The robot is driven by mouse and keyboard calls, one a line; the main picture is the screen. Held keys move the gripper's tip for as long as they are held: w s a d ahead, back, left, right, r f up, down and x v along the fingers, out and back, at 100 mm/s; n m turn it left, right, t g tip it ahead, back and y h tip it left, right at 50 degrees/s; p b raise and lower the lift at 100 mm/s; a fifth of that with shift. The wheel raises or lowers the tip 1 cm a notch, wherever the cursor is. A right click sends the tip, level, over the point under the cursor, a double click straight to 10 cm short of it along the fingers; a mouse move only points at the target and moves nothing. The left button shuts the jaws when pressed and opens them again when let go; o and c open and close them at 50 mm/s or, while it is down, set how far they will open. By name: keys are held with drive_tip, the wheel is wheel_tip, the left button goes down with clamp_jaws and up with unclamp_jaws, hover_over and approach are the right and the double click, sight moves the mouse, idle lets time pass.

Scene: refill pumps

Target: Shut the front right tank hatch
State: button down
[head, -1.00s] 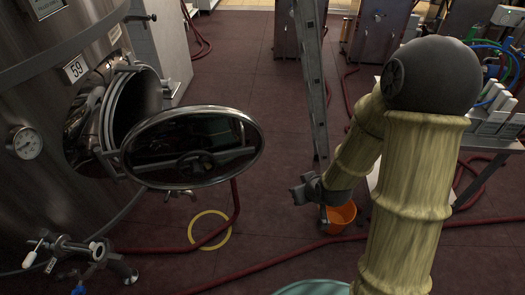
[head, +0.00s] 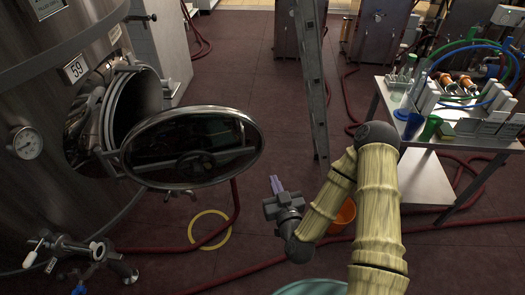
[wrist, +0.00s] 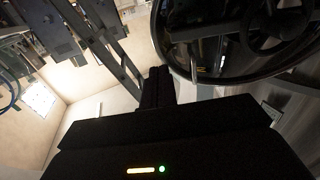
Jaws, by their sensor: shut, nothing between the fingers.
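The tank hatch door (head: 192,148) is an oval metal lid with a handwheel. It stands swung open, out to the right of the round hatch opening (head: 130,105) in the steel tank (head: 30,90) marked 59. The door's dark face and handwheel also show at the upper right of the wrist view (wrist: 240,60). My gripper (head: 276,185) is shut and empty, a short way right of the door and apart from it. Its dark fingers (wrist: 158,88) are together in the wrist view.
A ladder (head: 313,80) stands behind my arm. An orange bucket (head: 346,212) is partly hidden behind my arm. A table (head: 440,140) with bottles and tubes is at right. Red hoses (head: 200,250) and a yellow ring (head: 225,235) lie on the floor. A pressure gauge (head: 27,143) is on the tank.

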sight(260, 145)
idle(0.4)
drive_tip(key=b+x, duration=0.4)
drive_tip(key=b, duration=0.2)
drive_tip(key=shift+w+f, duration=0.2)
idle(0.4)
drive_tip(key=shift+w+b, duration=0.1)
drive_tip(key=shift+b, duration=0.4)
drive_tip(key=b, duration=0.5)
drive_tip(key=shift+w+a, duration=0.1)
drive_tip(key=shift+w, duration=0.05)
drive_tip(key=x, duration=0.3)
drive_tip(key=p+x, duration=0.1)
drive_tip(key=x, duration=0.1)
drive_tip(key=p+x, duration=0.1)
drive_tip(key=x, duration=0.2)
drive_tip(key=shift+w+a+r, duration=0.2)
drive_tip(key=shift+w+r, duration=0.05)
drive_tip(key=shift+w, duration=0.2)
